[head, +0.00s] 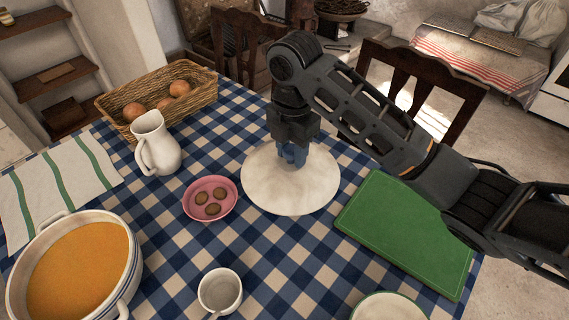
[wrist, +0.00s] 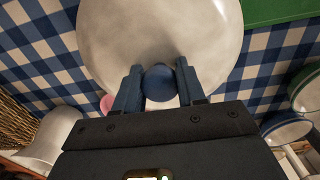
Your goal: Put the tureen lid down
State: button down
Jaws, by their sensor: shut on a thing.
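The tureen lid (head: 290,190) is a white, round, shallow dome with a blue knob (wrist: 159,83). It is over the middle of the checked table, left of the green board. My gripper (head: 292,152) points down above the lid and is shut on its knob. In the wrist view the blue fingers of my gripper (wrist: 158,88) stand on either side of the knob, and the lid (wrist: 160,35) fills the upper middle. Whether the lid touches the cloth cannot be told. The open tureen (head: 118,250) of orange soup stands at the lower left.
A pink dish (head: 232,188) with small brown rounds sits close left of the lid. The green board (head: 408,235) lies to the right. A white jug (head: 157,145), a bread basket (head: 208,90) and a white mug (head: 220,288) stand around. Checked cloth shows bare below the lid.

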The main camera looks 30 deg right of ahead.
jog(key=w, duration=0.1)
jog(key=w+f, duration=0.1)
jog(key=w, duration=0.1)
jog(key=shift+d+f, duration=0.15)
jog(key=shift+f, duration=0.15)
jog(key=shift+w+f+p, duration=0.1)
jog(key=shift+f+p, duration=0.25)
jog(key=shift+f, duration=1.7)
jog(key=shift+f, duration=0.1)
jog(key=c, duration=0.7)
grip_release()
jog(key=shift+o, duration=0.2)
notch_tip(320, 180, up, 12)
jog(key=shift+r, duration=0.1)
